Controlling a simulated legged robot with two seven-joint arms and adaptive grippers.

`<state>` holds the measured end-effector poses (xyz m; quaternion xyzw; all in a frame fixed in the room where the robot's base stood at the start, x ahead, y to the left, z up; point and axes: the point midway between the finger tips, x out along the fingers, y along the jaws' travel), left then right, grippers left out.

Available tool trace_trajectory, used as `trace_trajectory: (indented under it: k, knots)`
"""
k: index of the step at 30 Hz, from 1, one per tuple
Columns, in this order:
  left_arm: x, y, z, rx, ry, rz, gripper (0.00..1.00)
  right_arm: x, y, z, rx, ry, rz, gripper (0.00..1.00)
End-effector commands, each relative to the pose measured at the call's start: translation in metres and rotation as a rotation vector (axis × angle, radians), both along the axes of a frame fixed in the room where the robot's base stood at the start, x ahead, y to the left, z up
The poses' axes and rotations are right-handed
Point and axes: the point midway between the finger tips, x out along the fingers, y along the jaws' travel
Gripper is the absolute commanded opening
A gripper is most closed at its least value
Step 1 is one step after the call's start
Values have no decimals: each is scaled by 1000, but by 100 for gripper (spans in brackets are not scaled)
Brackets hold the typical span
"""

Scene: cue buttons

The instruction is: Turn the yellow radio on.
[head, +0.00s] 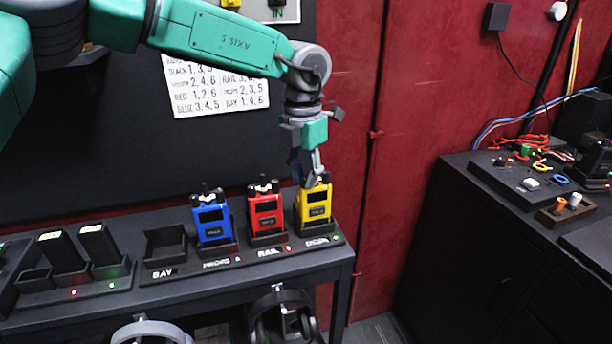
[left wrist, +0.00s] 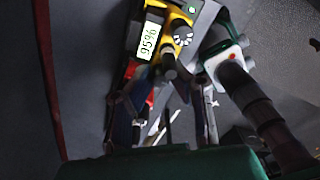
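The yellow radio (head: 314,204) stands upright in the rightmost dock of the shelf, labelled with a word I cannot read surely. In the left wrist view the yellow radio (left wrist: 157,58) shows a lit white screen (left wrist: 149,40) reading 95% and a round knob (left wrist: 182,36) with white marks. My left gripper (head: 306,180) points down just above and behind the radio's top, its fingers partly overlapping the radio. In the left wrist view my left gripper (left wrist: 168,112) has its fingers apart with nothing seen clamped between them. Contact with the knob cannot be told. My right gripper is not in view.
A red radio (head: 265,212) and a blue radio (head: 212,220) stand in docks to the left, close by. An empty bay (head: 165,245) and battery chargers (head: 75,255) are further left. A black cabinet (head: 470,240) with cables stands at right.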

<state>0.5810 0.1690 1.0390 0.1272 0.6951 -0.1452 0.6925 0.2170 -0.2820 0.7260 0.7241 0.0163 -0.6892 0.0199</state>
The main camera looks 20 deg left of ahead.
Motion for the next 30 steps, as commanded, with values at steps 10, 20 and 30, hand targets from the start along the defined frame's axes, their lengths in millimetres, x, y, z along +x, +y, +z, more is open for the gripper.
trace_trajectory:
  k: [10, 20, 30]
  knots:
    - [-1, -1, 1, 6, 7, -53, 0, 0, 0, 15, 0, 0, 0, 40]
    - [-1, -1, 5, 2, 7, -283, 0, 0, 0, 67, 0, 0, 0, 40]
    - [0, 0, 4, 3, 5, -575, 0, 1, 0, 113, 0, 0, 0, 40]
